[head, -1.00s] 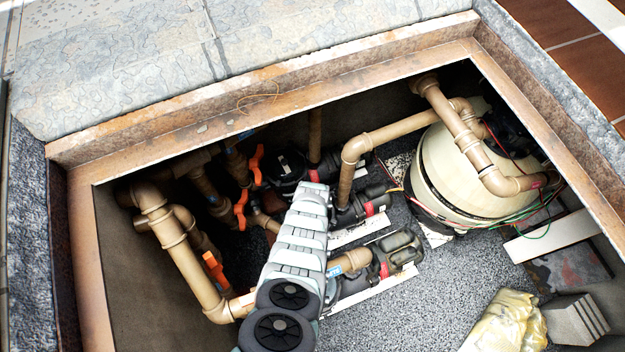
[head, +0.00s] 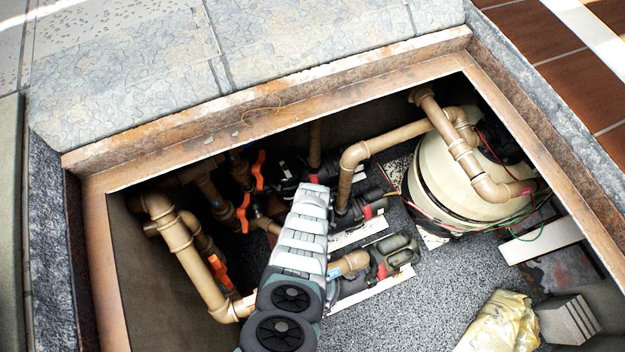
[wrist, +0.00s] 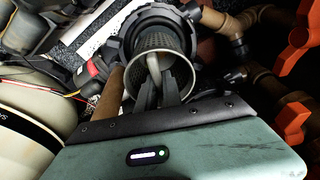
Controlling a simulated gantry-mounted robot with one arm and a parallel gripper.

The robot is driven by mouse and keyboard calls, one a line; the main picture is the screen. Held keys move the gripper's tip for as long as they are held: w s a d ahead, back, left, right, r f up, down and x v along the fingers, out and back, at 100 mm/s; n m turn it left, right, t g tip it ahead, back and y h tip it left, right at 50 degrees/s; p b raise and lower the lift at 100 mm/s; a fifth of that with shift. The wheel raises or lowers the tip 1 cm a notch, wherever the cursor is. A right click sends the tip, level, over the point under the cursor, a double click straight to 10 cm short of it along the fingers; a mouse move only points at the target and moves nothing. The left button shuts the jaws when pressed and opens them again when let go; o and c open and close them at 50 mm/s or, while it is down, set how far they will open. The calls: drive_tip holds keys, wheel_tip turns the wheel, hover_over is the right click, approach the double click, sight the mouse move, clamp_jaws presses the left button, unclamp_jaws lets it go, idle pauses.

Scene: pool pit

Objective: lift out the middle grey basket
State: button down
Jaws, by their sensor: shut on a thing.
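The grey mesh basket (wrist: 160,42) shows in the wrist view, with a pale round rim and a handle. My gripper (wrist: 156,88) is shut on the handle, inside the rim nearest the camera. Beyond the basket is the dark round opening of a pump housing (wrist: 112,38). The basket stands in line with this opening, and its rim appears nearer the camera than the housing. How much of it is still inside I cannot tell. In the head view my arm hides the basket and the gripper.
Orange valve handles (head: 243,212) and tan pipes (head: 178,240) stand left of my arm. Another pump (head: 395,252) and the cream filter tank (head: 455,180) are to the right. A yellowish bag (head: 500,322) and grey blocks (head: 568,318) lie front right. Gravel floor between is clear.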

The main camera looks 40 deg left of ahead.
drive_tip(key=s+d+r+p, duration=0.1)
drive_tip(key=d+r+p, duration=0.1)
drive_tip(key=r+p, duration=0.8)
drive_tip(key=s+d+r+p, duration=0.1)
drive_tip(key=d+r+p, duration=0.1)
drive_tip(key=r+p, duration=0.8)
drive_tip(key=shift+r+p, duration=0.3)
drive_tip(key=shift+p, duration=0.55)
